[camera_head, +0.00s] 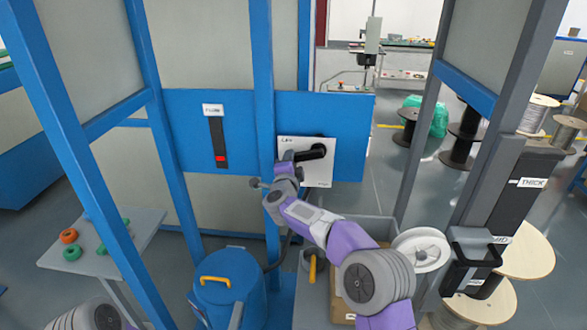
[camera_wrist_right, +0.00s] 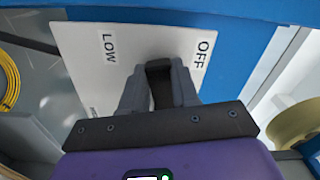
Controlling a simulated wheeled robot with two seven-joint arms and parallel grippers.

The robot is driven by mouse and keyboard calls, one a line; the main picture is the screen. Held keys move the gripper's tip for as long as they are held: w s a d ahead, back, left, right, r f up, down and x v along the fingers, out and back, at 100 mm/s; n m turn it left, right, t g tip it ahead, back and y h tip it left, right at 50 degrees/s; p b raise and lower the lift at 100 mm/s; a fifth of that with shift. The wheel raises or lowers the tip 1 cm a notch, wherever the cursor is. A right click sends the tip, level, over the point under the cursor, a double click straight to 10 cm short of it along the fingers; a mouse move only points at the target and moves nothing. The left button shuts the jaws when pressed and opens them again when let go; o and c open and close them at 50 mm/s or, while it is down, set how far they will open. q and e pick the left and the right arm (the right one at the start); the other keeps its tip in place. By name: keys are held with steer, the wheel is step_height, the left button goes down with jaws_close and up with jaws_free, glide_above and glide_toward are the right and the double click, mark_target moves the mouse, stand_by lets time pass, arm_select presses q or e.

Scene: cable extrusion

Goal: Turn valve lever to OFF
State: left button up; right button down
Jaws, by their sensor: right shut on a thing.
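The valve's white panel (camera_head: 319,174) is mounted on a blue board. Its black lever (camera_head: 312,153) sticks out to the right in the head view, close to level. My right gripper (camera_head: 287,165) is at the panel, with its fingers closed around the lever. In the right wrist view the lever (camera_wrist_right: 159,68) sits between the two grey fingers of the gripper (camera_wrist_right: 160,88). There the panel (camera_wrist_right: 135,42) shows the label OFF (camera_wrist_right: 202,48) at upper right and LOW (camera_wrist_right: 109,48) at upper left. My left gripper is not in view.
A blue frame post (camera_head: 263,80) stands just left of the panel. A black gauge strip (camera_head: 217,142) with a red block hangs farther left. A blue barrel (camera_head: 229,285) stands below, and a grey bin (camera_head: 365,228) is beneath my right arm. Spools (camera_head: 525,252) stand at right.

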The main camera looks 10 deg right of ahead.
steer(key=shift+a+r+m, duration=0.15)
steer(key=shift+r+m, duration=0.9)
steer(key=shift+m, duration=0.35)
steer(key=shift+r, duration=0.1)
steer(key=c, duration=0.8)
jaws_free()
steer(key=shift+c, duration=0.2)
steer(key=v, duration=0.7)
steer(key=shift+s, duration=0.3)
steer(key=shift+a, duration=0.1)
